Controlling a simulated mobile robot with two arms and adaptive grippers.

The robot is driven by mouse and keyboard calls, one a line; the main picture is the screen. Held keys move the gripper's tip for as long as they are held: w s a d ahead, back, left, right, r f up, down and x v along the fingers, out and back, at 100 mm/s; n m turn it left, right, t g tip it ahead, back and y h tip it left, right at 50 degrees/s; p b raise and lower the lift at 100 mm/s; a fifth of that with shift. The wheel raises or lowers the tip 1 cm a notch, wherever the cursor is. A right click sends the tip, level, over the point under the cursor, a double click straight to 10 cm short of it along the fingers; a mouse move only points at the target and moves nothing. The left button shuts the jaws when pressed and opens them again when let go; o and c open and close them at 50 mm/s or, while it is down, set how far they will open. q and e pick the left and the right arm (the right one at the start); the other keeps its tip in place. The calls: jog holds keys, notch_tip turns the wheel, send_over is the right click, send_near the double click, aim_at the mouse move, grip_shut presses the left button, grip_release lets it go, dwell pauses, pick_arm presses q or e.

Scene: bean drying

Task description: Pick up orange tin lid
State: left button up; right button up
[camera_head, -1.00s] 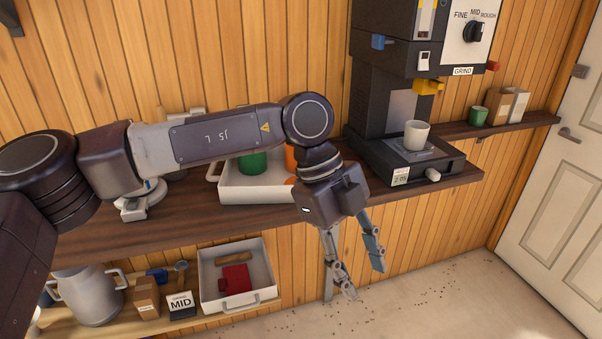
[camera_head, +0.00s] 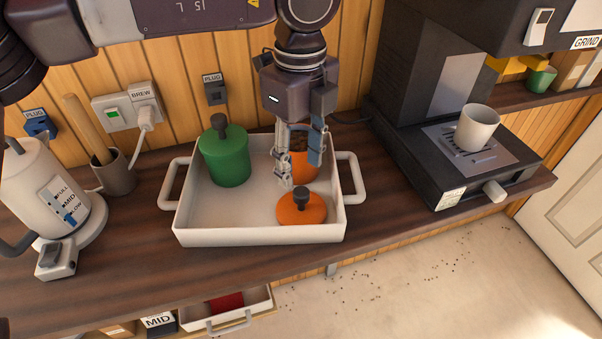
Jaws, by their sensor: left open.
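The orange tin lid (camera_head: 302,209), a flat disc with a dark knob, lies in the front right of the white tray (camera_head: 215,237). The open orange tin (camera_head: 302,168), with dark contents, stands behind it in the tray, partly hidden by my gripper. My left gripper (camera_head: 300,172) points down over the right part of the tray. It is open and empty, its fingers in front of the tin and just behind the lid's knob. Whether a finger touches the tin or lid I cannot tell. My right gripper is not in view.
A green lidded tin (camera_head: 226,157) stands in the tray's left part. A grinder with a white cup (camera_head: 477,127) is at the right. A white kettle (camera_head: 42,190) and a dark pot (camera_head: 115,174) are at the left. The counter (camera_head: 130,262) before the tray is clear.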

aim_at(301, 191)
pick_arm(q)
jog(key=shift+s+f+p, duration=0.4)
jog(key=shift+f+p, duration=0.15)
jog(key=shift+f, duration=0.6)
jog(key=f+p, duration=0.2)
jog(key=f, duration=0.1)
jog(key=f+p, duration=0.1)
jog(key=shift+w+f, duration=0.15)
jog(key=shift+w, duration=0.1)
jog(key=shift+f, duration=0.45)
jog(key=shift+c, duration=0.2)
jog(key=c, duration=0.5)
grip_shut()
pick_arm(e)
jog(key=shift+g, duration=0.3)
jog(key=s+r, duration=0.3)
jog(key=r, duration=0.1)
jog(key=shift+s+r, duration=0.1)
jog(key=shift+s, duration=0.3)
pick_arm(q)
jog(key=shift+r, duration=0.1)
